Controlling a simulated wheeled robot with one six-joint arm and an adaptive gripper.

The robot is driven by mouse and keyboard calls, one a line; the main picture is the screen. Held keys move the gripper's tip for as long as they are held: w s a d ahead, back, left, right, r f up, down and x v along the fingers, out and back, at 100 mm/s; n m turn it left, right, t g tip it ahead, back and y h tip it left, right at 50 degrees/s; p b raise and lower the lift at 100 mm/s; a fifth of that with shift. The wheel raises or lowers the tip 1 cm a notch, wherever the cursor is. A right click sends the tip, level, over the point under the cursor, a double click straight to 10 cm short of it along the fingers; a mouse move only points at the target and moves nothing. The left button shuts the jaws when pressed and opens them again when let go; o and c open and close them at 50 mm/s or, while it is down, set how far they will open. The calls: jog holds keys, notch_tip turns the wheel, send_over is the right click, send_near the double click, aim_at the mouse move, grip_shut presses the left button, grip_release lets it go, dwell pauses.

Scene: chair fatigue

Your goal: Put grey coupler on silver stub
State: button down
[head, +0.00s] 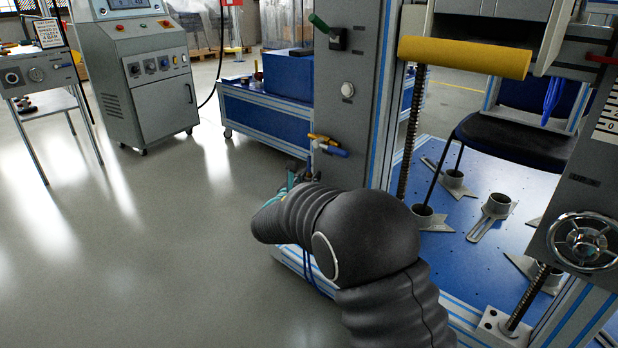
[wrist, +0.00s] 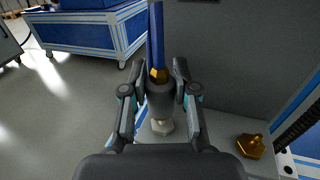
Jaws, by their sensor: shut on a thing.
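In the wrist view my gripper (wrist: 160,88) is shut on the grey coupler (wrist: 160,100), one finger on each side. A brass collar (wrist: 158,75) and a blue hose (wrist: 156,35) rise from the coupler's top. The silver stub (wrist: 162,126) shows directly below the coupler, in line with it, its hex base against the grey panel. I cannot tell whether the coupler touches the stub or sits on it. In the head view my gripper (head: 298,178) is beside the frame's grey post, mostly hidden by my arm; coupler and stub cannot be made out there.
A brass fitting (wrist: 250,146) sticks out to the right of the stub. Yellow and blue levers (head: 328,146) stick out from the post above my gripper. The test frame with a chair (head: 520,140) stands at right. The floor (head: 150,230) at left is clear.

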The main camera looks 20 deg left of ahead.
jog(key=shift+f, duration=0.95)
jog(key=c, duration=0.8)
grip_release()
jog(key=shift+s, duration=0.1)
jog(key=s, duration=1.1)
jog(key=shift+s+a, duration=0.35)
jog(key=shift+s, duration=0.05)
